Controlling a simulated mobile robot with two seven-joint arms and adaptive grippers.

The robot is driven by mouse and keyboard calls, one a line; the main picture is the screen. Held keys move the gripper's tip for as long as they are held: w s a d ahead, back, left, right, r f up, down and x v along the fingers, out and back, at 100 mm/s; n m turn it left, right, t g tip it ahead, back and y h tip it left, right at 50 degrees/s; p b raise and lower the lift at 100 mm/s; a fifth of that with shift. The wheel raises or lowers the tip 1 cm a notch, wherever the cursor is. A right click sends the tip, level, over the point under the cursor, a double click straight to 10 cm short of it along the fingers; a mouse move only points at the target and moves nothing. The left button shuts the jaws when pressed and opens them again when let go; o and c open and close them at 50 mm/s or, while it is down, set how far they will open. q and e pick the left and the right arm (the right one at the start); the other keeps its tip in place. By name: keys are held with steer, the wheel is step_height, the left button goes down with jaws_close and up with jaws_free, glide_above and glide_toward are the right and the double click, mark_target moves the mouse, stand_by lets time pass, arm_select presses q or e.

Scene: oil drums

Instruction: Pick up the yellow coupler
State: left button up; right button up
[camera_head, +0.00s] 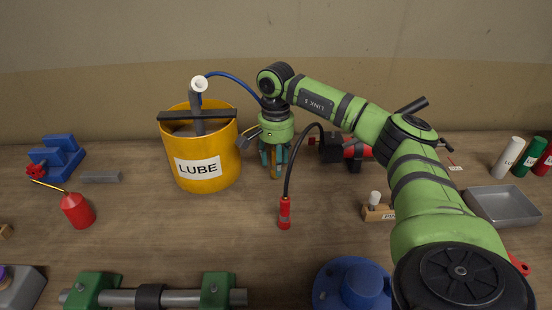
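My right gripper (274,168) is beside the yellow drum, on its right, with its teal fingers pointing down. A narrow yellow-orange piece shows between the fingers, apparently the yellow coupler (275,172); the fingers hide most of it. I cannot tell whether they are closed on it or only around it. A blue hose (237,78) arches from the white cap on the drum and passes behind my gripper; its far end is hidden. My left gripper is not in view.
The yellow LUBE drum (212,148) stands close to the left of my gripper. A red-ended black hose (285,212) is just in front. A red oil can (77,210), a blue round part (350,287) and a grey tray (503,207) are farther away.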

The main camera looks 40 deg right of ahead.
jaws_close()
